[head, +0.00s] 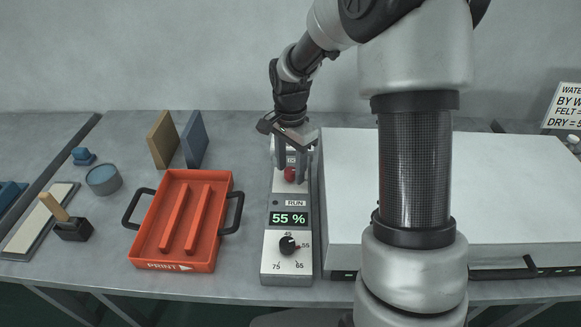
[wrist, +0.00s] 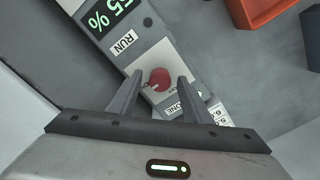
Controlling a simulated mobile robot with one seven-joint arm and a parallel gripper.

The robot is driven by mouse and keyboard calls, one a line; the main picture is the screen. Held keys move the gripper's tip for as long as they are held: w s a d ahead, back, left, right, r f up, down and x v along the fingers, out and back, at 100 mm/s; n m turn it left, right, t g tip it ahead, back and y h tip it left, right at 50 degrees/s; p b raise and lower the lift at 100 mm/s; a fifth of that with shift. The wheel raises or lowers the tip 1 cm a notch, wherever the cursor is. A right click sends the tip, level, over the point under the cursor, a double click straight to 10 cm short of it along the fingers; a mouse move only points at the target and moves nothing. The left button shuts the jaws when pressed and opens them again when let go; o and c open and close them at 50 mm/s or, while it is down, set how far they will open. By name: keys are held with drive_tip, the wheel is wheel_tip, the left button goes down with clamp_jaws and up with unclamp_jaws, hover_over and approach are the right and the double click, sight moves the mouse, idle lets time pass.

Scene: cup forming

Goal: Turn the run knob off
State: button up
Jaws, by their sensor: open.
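The red run knob (wrist: 160,79) sits on the grey control panel (head: 283,207), below the RUN label in the wrist view. In the head view the knob (head: 290,174) shows partly between my gripper's fingers. My gripper (wrist: 158,77) is open above the panel, with one finger on each side of the knob. I cannot tell whether the fingers touch it. The knob's pointer setting is too small to read. The green display (head: 289,219) reads 55 %.
A red tray (head: 178,255) marked PRINT stands left of the panel. A large white box (head: 345,190) stands close on the right. Two upright boards (head: 162,140), a round tin (head: 102,180) and a wooden-handled tool (head: 72,230) are further left.

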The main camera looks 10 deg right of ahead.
drive_tip(key=c, duration=1.1)
drive_tip(key=shift+o, duration=0.2)
drive_tip(key=shift+n, duration=0.4)
drive_tip(key=n+p, duration=0.1)
drive_tip(key=n, duration=0.2)
drive_tip(key=shift+r+n+p, duration=0.15)
drive_tip(key=shift+n+p, duration=0.2)
drive_tip(key=shift+n, duration=0.05)
drive_tip(key=n+p, duration=0.1)
drive_tip(key=n, duration=0.3)
drive_tip(key=n+p, duration=0.2)
drive_tip(key=n, duration=0.3)
drive_tip(key=n+p, duration=0.1)
drive_tip(key=n, duration=0.3)
drive_tip(key=shift+w, duration=0.1)
drive_tip(key=shift+n, duration=0.3)
